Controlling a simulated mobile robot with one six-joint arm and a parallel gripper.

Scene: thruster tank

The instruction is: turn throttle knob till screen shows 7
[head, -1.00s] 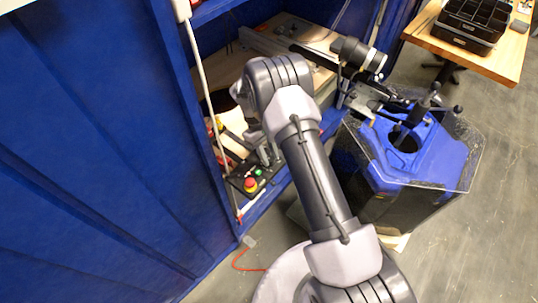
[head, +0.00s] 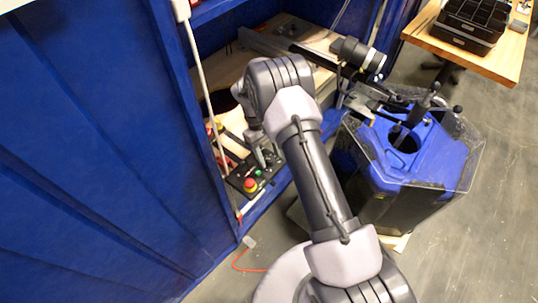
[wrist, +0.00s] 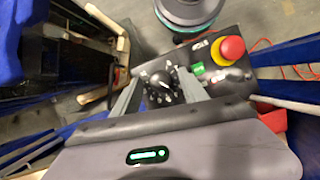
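The throttle knob (wrist: 160,82) is black with a white pointer mark and sits on a black control box (wrist: 225,82). The box also shows low at the cabinet's front in the head view (head: 238,184). My gripper (wrist: 160,72) points down at the box, with its two grey fingers apart on either side of the knob. I cannot tell whether the fingers touch it. In the head view my gripper (head: 266,158) is above the box, and the knob cannot be made out. No readable screen number shows in either view.
A red emergency button (wrist: 232,48) on a yellow collar and a green control (wrist: 198,68) are close to the right finger. A blue tank (head: 430,155) with a clear cover stands right of my arm. A blue cabinet wall (head: 90,150) is on the left.

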